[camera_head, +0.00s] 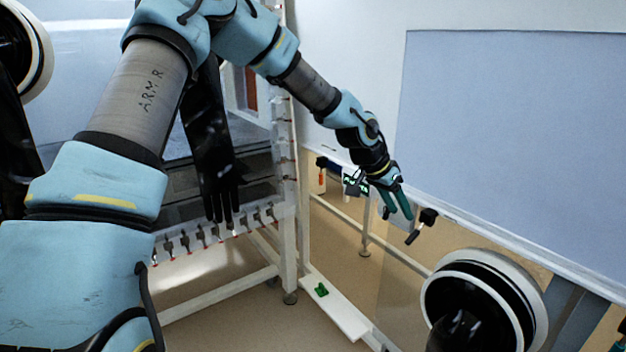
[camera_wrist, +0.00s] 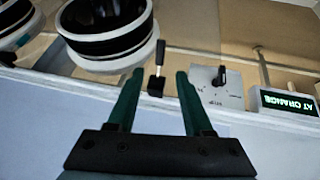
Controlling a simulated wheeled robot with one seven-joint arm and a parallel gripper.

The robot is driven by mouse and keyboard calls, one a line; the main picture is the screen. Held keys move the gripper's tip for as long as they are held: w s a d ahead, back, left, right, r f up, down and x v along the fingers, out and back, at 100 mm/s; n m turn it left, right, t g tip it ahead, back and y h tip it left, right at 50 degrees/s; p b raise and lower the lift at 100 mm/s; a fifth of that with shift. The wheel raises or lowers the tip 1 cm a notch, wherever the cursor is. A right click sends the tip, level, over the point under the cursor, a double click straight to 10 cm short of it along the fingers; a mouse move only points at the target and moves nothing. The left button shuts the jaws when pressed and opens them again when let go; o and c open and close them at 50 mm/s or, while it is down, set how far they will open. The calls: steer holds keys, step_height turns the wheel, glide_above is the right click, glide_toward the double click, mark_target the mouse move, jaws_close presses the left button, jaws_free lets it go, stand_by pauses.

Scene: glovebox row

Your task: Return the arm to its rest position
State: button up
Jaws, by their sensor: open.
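My arm (camera_head: 140,95) reaches from the lower left up over the top and down to the right in the head view. My gripper (camera_head: 397,208) is at its end, with its green fingers pointing down beside the rail of the right-hand glovebox. In the wrist view my gripper (camera_wrist: 160,74) has its two fingers spread apart with nothing held between them. A black lever (camera_wrist: 158,70) shows beyond the gap between the fingertips; whether either finger touches it cannot be told. The lever also shows in the head view (camera_head: 423,222), just right of the fingers.
A small white panel with a black knob (camera_wrist: 215,88) and a green-lit display (camera_wrist: 287,103) sit right of the fingers. A round glove port (camera_head: 484,300) is at lower right. A black glove (camera_head: 212,150) hangs behind my arm. A green item (camera_head: 321,290) lies on a low white ledge.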

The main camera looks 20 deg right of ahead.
steer(key=shift+a, duration=0.1)
steer(key=w+a+n+t+y, duration=0.1)
steer(key=w+a+n+y, duration=0.15)
steer(key=a, duration=1.15)
steer(key=w+a+n+t+y, duration=0.15)
steer(key=w+a+n, duration=0.25)
steer(key=a, duration=0.9)
steer(key=s+a+r+n+y, duration=0.1)
steer(key=s+a+n, duration=0.3)
steer(key=a, duration=0.7)
steer(key=s+a+r+n+y, duration=0.1)
steer(key=s+a+n, duration=0.3)
steer(key=a, duration=0.6)
steer(key=shift+s+a+r, duration=0.2)
steer(key=shift+a+r, duration=0.15)
steer(key=shift+r, duration=0.2)
